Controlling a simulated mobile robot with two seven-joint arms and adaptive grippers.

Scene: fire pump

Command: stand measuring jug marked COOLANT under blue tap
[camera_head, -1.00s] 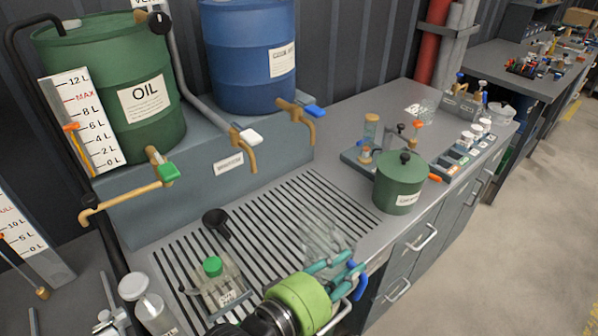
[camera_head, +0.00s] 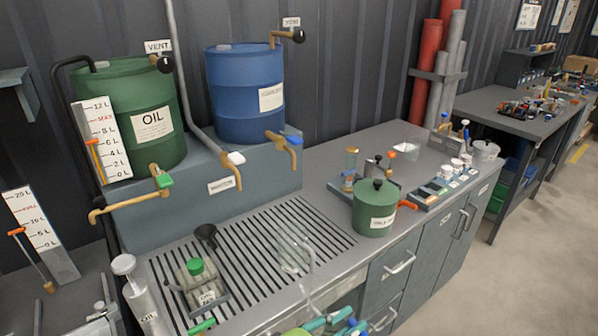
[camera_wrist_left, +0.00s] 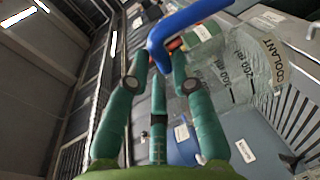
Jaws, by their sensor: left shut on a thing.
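The clear measuring jug (camera_head: 296,257) hangs over the right end of the slotted drain grille (camera_head: 250,232), and its edges are faint. The wrist view shows its COOLANT label and volume marks on the clear wall (camera_wrist_left: 238,75). My left gripper (camera_head: 335,322) is at the bottom edge of the head view. In the left wrist view its teal fingers (camera_wrist_left: 160,85) are shut on the jug's blue handle (camera_wrist_left: 166,38). The blue tap (camera_head: 288,146), with a blue lever and brass spout, is on the ledge below the blue drum (camera_head: 240,85), behind the jug. My right gripper is out of view.
A green-capped bottle (camera_head: 203,283) and a black funnel (camera_head: 206,233) are on the grille's left. A green can (camera_head: 374,210) stands to the right of the jug.

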